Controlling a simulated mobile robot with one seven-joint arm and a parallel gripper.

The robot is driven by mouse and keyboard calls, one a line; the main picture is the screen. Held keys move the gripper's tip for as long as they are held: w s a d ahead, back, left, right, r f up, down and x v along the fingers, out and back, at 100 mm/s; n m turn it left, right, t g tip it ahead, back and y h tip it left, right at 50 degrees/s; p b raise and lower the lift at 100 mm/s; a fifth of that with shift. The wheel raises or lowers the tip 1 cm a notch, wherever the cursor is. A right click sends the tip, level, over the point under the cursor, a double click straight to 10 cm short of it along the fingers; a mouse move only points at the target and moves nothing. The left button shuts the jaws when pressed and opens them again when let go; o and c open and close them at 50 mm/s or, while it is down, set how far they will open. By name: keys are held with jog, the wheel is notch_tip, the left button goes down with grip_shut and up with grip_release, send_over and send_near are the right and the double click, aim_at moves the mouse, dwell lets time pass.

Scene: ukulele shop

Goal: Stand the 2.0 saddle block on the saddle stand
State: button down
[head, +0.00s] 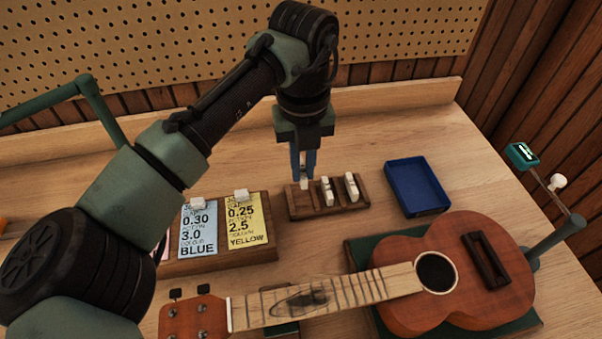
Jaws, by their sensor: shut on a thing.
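My gripper (304,168) points straight down over a small wooden rack (344,209), shut on a small white block (304,184). The held block is at the rack's left end; I cannot tell whether it still touches the rack. Two more white blocks stand in the rack to its right, the middle one (327,191) and the right one (351,187). Their markings are too small to read, so I cannot tell which block is the 2.0 one. No stand is labelled as the saddle stand; I cannot tell which holder it is.
A wooden card holder (225,260) with a blue card (197,232) and a yellow card (246,222) is left of the rack. A blue tray (417,188) stands right. A ukulele (450,275) lies in front. A teal device (522,155) is far right.

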aim_at(304, 172)
jog(key=shift+f+b, duration=2)
jog(key=shift+b, duration=0.05)
jog(key=shift+f+b, duration=0.4)
jog(key=shift+f, duration=0.85)
jog(key=shift+p, duration=0.35)
jog(key=c, duration=0.5)
grip_release()
jog(key=shift+c, duration=0.2)
jog(key=shift+r, duration=0.15)
notch_tip(304, 172, up, 7)
jog(key=p, duration=0.7)
